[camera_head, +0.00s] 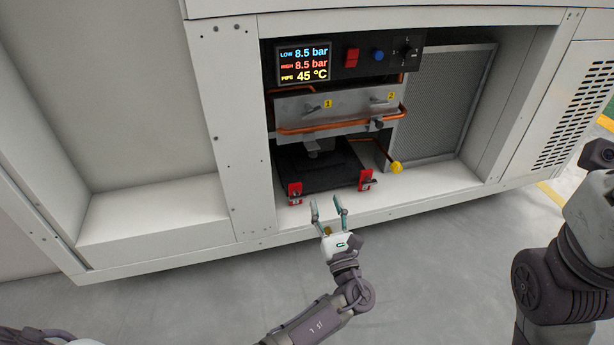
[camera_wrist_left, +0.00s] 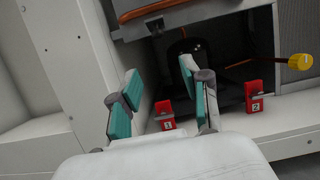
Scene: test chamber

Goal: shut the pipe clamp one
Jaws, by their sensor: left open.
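A grey metal panel (camera_head: 345,105) carries small metal levers next to yellow labels 1 (camera_head: 327,104) and 2 (camera_head: 390,96). Below it, two red clamp-like parts sit at the front of a black unit: one on the left (camera_head: 294,190), marked 1 in the left wrist view (camera_wrist_left: 165,115), and one on the right (camera_head: 366,180), marked 2 there (camera_wrist_left: 254,96). I cannot tell for sure which 1 is the pipe clamp. My left gripper (camera_head: 326,203) is open and empty, in front of the bay's lower edge, apart from the red parts. My right gripper is out of view.
An orange-copper pipe (camera_head: 335,127) runs along the panel. A yellow ball knob (camera_head: 396,167) sticks out at the right. A display (camera_head: 303,62) and a red switch (camera_head: 352,57) are above. White cabinet walls frame the bay. The floor (camera_head: 430,260) in front is clear.

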